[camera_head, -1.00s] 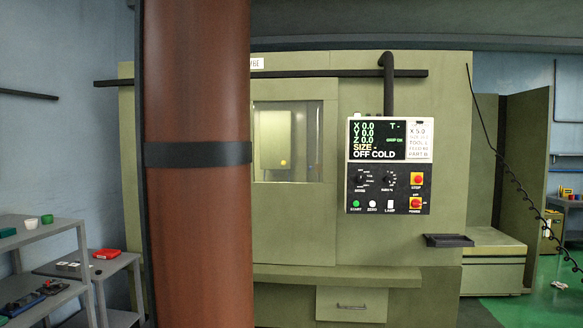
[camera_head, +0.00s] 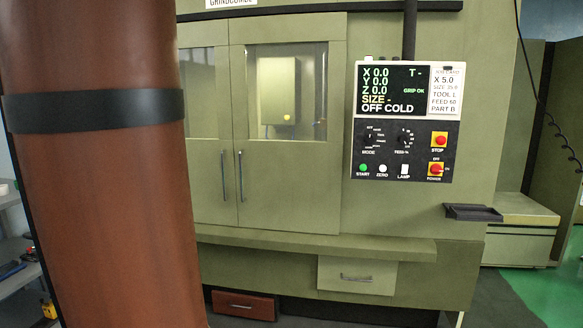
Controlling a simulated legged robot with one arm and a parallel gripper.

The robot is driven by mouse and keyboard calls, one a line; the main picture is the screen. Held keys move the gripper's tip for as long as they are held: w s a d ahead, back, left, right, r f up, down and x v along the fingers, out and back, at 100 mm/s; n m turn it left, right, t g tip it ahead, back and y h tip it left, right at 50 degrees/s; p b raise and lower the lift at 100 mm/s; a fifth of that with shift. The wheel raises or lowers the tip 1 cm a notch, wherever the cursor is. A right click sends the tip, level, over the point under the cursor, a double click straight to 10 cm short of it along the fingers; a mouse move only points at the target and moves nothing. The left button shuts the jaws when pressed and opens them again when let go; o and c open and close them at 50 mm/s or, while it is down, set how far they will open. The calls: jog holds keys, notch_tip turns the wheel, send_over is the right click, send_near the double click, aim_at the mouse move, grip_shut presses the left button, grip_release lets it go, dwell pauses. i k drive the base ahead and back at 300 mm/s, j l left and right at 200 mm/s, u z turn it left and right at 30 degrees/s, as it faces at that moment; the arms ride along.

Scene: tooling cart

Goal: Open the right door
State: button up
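The right door (camera_head: 300,190) of the green machine is shut, its left edge meeting the left door (camera_head: 207,155). It has a window (camera_head: 286,90) with a pale box and a yellow light behind it. Its upright bar handle (camera_head: 240,175) is near the seam, beside the left door's handle (camera_head: 223,175). The left door is partly hidden by a brown column. My gripper is not in view.
The brown column (camera_head: 105,220) with a black band stands close on the left. A control panel (camera_head: 403,120) is right of the doors. A small shelf (camera_head: 472,212) juts out at right. A ledge (camera_head: 310,243) runs below the doors. Green floor (camera_head: 535,300) shows at lower right.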

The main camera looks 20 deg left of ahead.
aim_at(293, 186)
jog(key=i+u, duration=0.15)
jog(key=i, duration=0.75)
jog(key=i+l+u, duration=0.2)
jog(key=i, duration=0.65)
